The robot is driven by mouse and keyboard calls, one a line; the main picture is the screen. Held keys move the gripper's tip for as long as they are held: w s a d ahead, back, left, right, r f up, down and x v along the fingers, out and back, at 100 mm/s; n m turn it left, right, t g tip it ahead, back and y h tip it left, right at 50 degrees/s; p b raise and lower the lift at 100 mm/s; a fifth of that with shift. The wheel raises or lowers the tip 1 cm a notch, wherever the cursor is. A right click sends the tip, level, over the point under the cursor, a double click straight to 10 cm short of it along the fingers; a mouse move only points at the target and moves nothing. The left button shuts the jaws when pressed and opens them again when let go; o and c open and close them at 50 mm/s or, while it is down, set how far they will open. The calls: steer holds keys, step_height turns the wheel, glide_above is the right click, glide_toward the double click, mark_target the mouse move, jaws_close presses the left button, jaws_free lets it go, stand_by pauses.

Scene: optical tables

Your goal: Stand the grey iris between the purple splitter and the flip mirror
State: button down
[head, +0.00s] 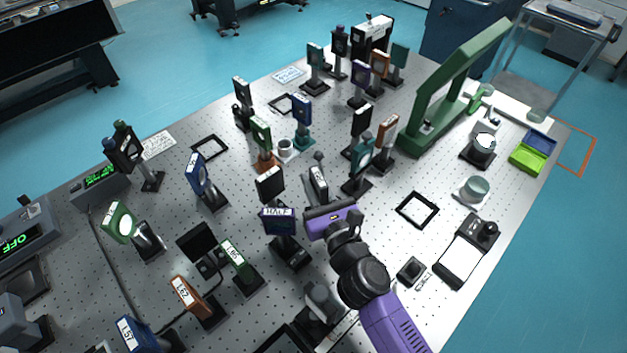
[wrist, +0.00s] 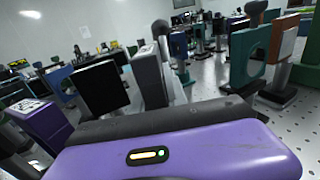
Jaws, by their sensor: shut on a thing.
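My purple gripper (head: 328,212) is over the middle of the table, shut on the grey iris (head: 318,184). The iris is upright just beyond the dark jaw edge; in the wrist view it is a grey block (wrist: 150,78) with a pale label on top. Its base and the grip contact are hidden. A purple-framed mount (head: 359,78), perhaps the purple splitter, stands at the back. A dark purple labelled mount (head: 278,218) stands left of my gripper, also in the wrist view (wrist: 40,127). I cannot tell which mount is the flip mirror.
A black plate mount (head: 270,182) stands close left of the iris, a teal mount (head: 361,160) and a brown mount (head: 387,132) to its right. A green arch (head: 455,85) stands at the back right. A black square frame (head: 417,209) lies right, with bare table around it.

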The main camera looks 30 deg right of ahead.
mark_target(327, 197)
steer(key=shift+f+b, duration=0.5)
stand_by(0.4)
steer(key=c, duration=1.3)
jaws_free()
steer(key=shift+o, duration=0.3)
steer(key=shift+f, duration=0.15)
steer(key=s+b, duration=0.1)
steer(key=s, duration=0.6)
steer(key=shift+s+a, duration=0.3)
steer(key=shift+s, duration=0.1)
